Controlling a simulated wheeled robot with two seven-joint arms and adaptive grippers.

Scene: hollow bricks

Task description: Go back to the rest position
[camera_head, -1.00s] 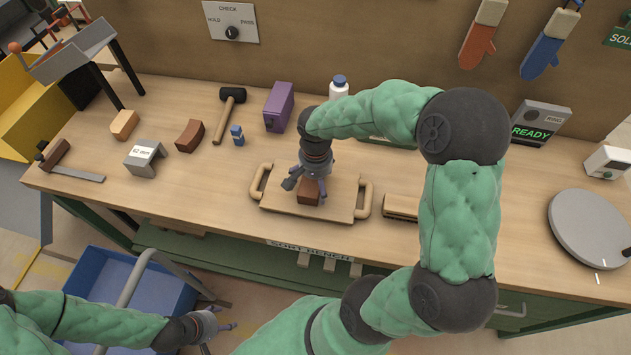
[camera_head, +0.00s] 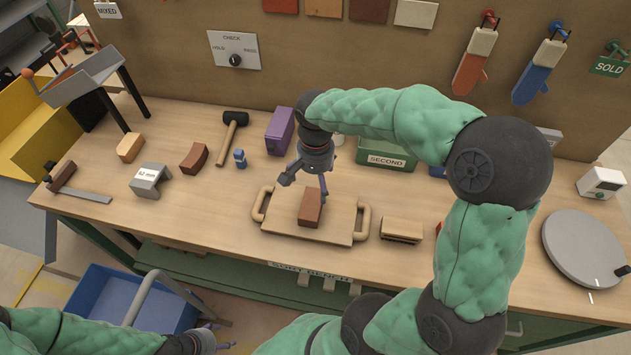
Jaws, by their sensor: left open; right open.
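My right gripper (camera_head: 306,179) is open and empty just above and behind a red-brown brick (camera_head: 310,208). The brick lies on a wooden board with two handles (camera_head: 279,218) on the bench. I see a gap between the fingers and most of the brick, though one finger overlaps its far end in the picture. My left gripper (camera_head: 226,337) is open at the lower left, low in front of the bench and apart from any object.
The bench (camera_head: 215,203) also holds a mallet (camera_head: 232,130), a purple box (camera_head: 280,131), a grey gauge block (camera_head: 150,181), other bricks (camera_head: 194,158), a green SECOND bin (camera_head: 386,158) and a round turntable (camera_head: 583,252). A blue bin (camera_head: 135,300) stands on the floor.

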